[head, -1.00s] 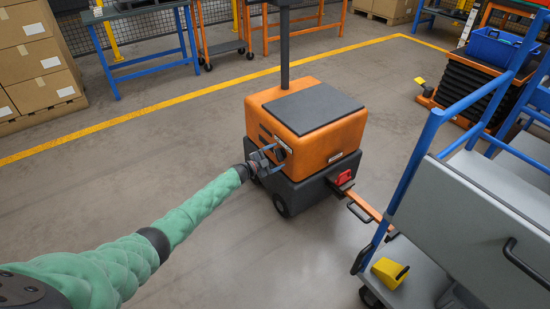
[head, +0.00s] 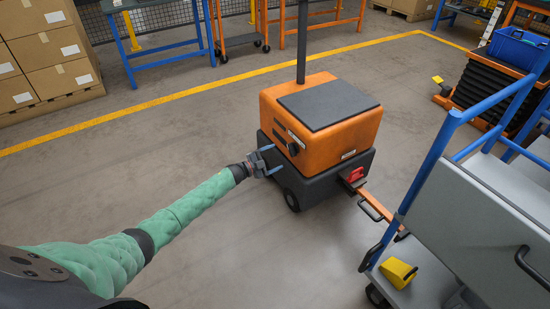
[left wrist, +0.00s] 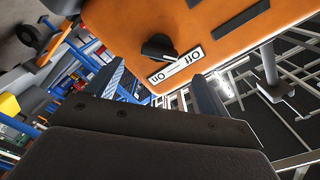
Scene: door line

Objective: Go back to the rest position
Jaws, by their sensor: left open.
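My left arm, in a green sleeve, reaches in from the left in the head view. Its gripper (head: 272,162) is open and empty, beside the left face of an orange and dark grey wheeled tug (head: 316,130). In the left wrist view, the orange face (left wrist: 205,30) carries a black rotary knob (left wrist: 158,46) with a white on/off label (left wrist: 178,65). The knob stands just beyond the fingers and apart from them. My right gripper is not in the head view.
A grey cart with blue rails (head: 455,200) stands at the right, joined to the tug by an orange drawbar (head: 380,208). A yellow wedge (head: 397,272) lies on its lower deck. Cardboard boxes (head: 45,50) stand at the back left. The floor left of the tug is clear.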

